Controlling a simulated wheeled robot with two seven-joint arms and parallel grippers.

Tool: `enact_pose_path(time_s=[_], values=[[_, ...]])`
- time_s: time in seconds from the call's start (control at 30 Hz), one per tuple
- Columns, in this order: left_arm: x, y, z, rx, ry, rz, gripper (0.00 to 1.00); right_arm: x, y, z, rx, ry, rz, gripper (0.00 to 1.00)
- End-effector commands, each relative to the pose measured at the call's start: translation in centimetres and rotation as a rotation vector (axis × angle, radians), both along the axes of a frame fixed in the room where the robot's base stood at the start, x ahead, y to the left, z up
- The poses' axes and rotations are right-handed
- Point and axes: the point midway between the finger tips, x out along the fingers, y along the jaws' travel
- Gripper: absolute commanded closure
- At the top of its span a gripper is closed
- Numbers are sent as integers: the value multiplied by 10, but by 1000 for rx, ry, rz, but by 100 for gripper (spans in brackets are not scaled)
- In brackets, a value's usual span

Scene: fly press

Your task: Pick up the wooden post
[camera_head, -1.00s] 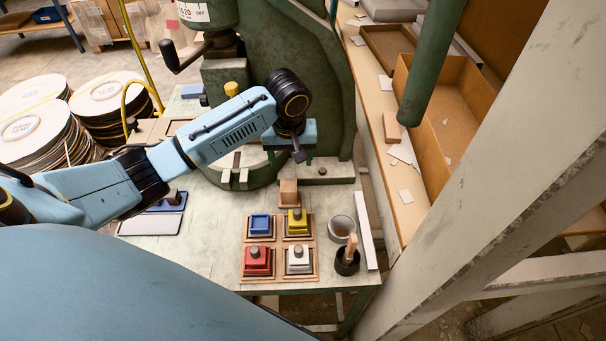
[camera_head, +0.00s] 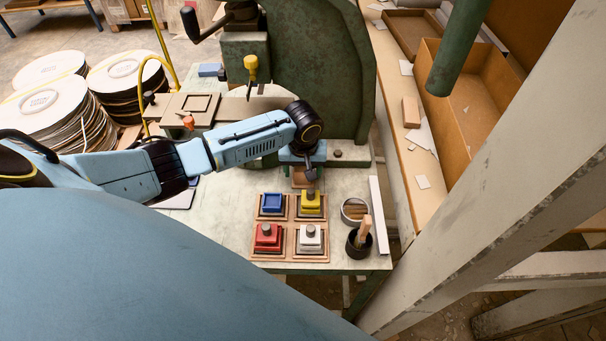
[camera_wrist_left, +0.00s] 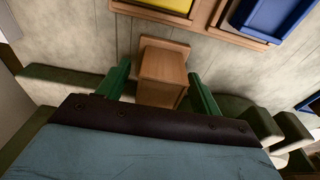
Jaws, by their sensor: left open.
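The wooden post (camera_wrist_left: 163,72) is a short brown block on a wider square foot, upright on the pale table. In the head view the post (camera_head: 302,180) is mostly hidden under my left gripper (camera_head: 303,170). In the left wrist view my left gripper (camera_wrist_left: 159,78) is open, with one green finger on each side of the post and its top between them. A gap shows at the left finger; whether the right finger touches cannot be told. My right gripper is not in view.
A wooden tray (camera_head: 290,220) with blue, yellow, red and white pieces lies just in front of the post. A round tin (camera_head: 353,209) and a black cup (camera_head: 358,244) stand to its right. The green press (camera_head: 325,70) rises behind.

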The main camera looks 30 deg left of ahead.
Motion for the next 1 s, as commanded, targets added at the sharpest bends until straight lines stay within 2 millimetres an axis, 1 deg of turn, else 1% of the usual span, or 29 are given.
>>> enact_pose_path(time_s=[0.2,0.23,0.6,0.87,0.97,1.0], values=[[1,0,-1,0,-1,-1,35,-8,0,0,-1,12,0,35],[1,0,-1,0,-1,0,36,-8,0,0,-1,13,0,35],[1,0,0,0,-1,0,84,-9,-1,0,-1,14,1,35],[1,0,3,-1,-3,0,84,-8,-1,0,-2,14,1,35],[1,0,15,0,-5,0,84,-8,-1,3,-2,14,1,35],[2,1,22,0,-5,0,84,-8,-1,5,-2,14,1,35]])
